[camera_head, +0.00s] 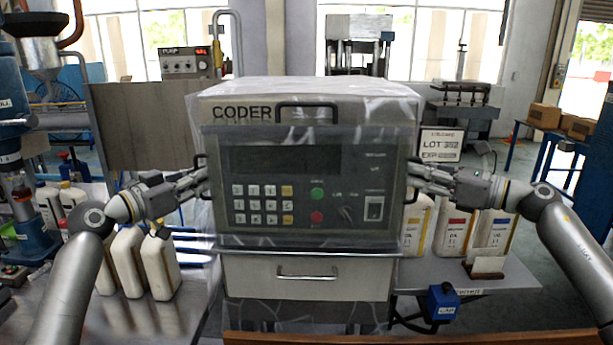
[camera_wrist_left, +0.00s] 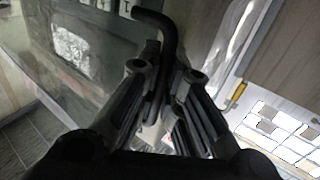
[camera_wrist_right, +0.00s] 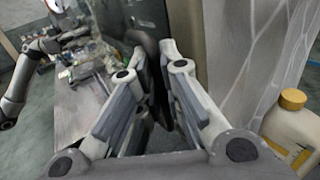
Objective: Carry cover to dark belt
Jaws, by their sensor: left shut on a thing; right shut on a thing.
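The cover (camera_head: 370,88) is a clear, glossy box-like hood over the CODER machine (camera_head: 245,112), whose keypad and buttons show through it. Dark handles stand on its left and right sides. My left gripper (camera_head: 203,181) is shut on the left handle, a dark bent bar that shows in the left wrist view (camera_wrist_left: 155,18). My right gripper (camera_head: 414,177) is shut on the right handle, and its fingers close around a dark bar in the right wrist view (camera_wrist_right: 149,42). I cannot make out a dark belt clearly in any view.
White jugs (camera_head: 160,265) stand on the left metal table. Labelled jugs (camera_head: 455,232) stand on the right table, near a blue box (camera_head: 442,302). A drawer (camera_head: 305,278) is below the coder. A brown edge (camera_head: 420,338) runs along the bottom front.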

